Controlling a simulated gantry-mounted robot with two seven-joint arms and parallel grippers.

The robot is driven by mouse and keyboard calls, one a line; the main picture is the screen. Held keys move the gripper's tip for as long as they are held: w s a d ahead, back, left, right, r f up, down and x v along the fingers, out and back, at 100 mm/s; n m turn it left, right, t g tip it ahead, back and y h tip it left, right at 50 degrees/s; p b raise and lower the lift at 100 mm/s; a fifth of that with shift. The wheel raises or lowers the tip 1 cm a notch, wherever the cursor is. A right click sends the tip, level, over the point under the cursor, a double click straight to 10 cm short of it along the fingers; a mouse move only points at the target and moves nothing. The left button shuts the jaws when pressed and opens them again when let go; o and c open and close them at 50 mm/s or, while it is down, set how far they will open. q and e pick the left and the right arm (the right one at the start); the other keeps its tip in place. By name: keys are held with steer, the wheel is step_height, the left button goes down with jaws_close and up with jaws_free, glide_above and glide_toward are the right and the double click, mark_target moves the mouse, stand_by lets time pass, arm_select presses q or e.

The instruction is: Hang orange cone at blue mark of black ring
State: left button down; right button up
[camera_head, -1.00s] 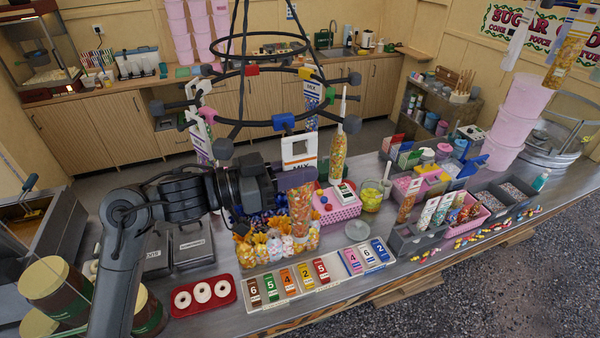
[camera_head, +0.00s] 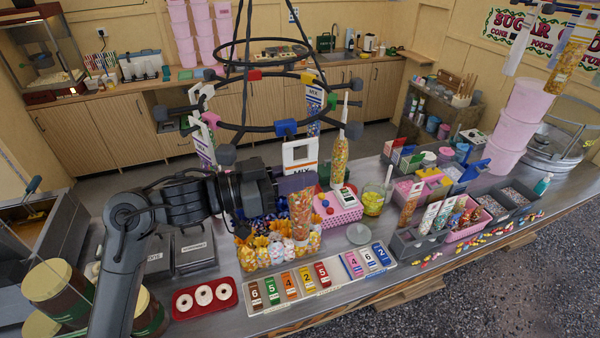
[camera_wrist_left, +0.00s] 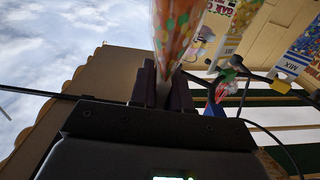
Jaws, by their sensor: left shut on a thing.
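My left gripper (camera_head: 297,183) is shut on the orange cone (camera_head: 302,212), a clear cone of orange sweets with a white MIX header (camera_head: 300,155) above the fingers. The cone hangs roughly upright, point up or down hard to tell. The black ring (camera_head: 246,127) hangs above the counter. Its blue mark (camera_head: 285,128) is at the near side, just above the header in the picture; I cannot tell whether they touch. In the left wrist view the gripper (camera_wrist_left: 163,88) clasps the cone (camera_wrist_left: 178,28) at its narrow end. My right gripper is out of view.
Other cones hang on the ring, one at the right (camera_head: 338,158). Pink (camera_head: 210,120), red (camera_head: 254,75), yellow and green marks sit around it. Below are wrapped sweets, a pink basket (camera_head: 338,212), a numbered card board (camera_head: 320,287) and a red doughnut tray (camera_head: 232,292).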

arm_select(q)
steer(key=shift+p, duration=0.3)
steer(key=shift+w+a, duration=0.1)
steer(key=shift+w, duration=0.2)
stand_by(0.6)
steer(key=shift+w+a+p, duration=0.15)
steer(key=shift+w+p, duration=0.15)
steer(key=shift+w, duration=0.1)
steer(key=shift+w+a, duration=0.1)
steer(key=shift+w, duration=0.2)
steer(key=shift+w+a, duration=0.1)
steer(key=shift+w, duration=0.2)
steer(key=shift+w+a+p, duration=0.1)
steer(key=shift+w+p, duration=0.2)
steer(key=shift+w, duration=0.05)
stand_by(0.4)
